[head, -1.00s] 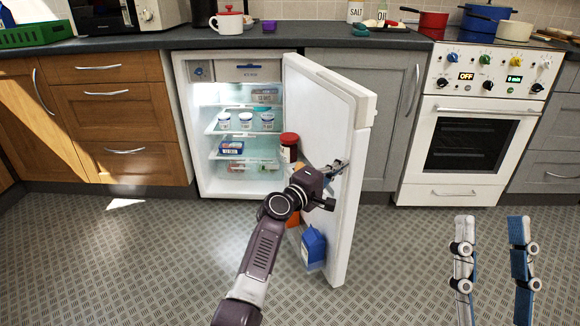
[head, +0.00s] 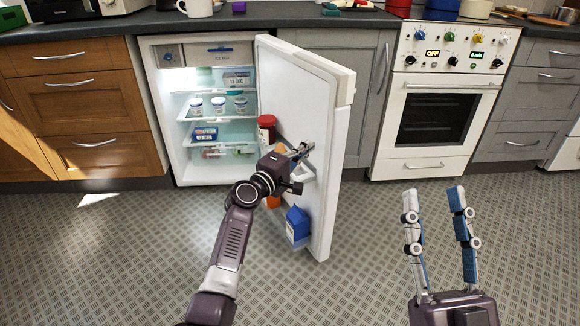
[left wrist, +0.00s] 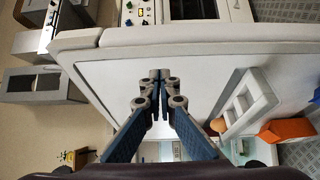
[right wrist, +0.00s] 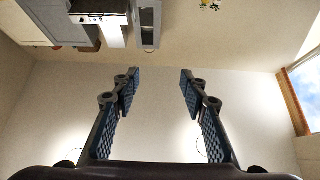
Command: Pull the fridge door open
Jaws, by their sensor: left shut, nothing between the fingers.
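The white fridge door (head: 331,165) stands wide open in the head view, swung out to the right of the lit fridge interior (head: 215,105). My left gripper (head: 304,149) is at the inner face of the door, above the door shelf. In the left wrist view my left gripper (left wrist: 160,75) is shut and empty, with its fingertips together against or close to the door's inner panel (left wrist: 205,62); contact is unclear. My right gripper (head: 433,192) is open and empty over the floor at the right, and its spread fingers show in the right wrist view (right wrist: 158,80).
A blue carton (head: 297,226) and a red-lidded jar (head: 266,130) sit in the door shelves. Tubs (head: 218,105) stand on a fridge shelf. The white oven (head: 436,110) is right of the door, with clear floor (head: 375,240) in front.

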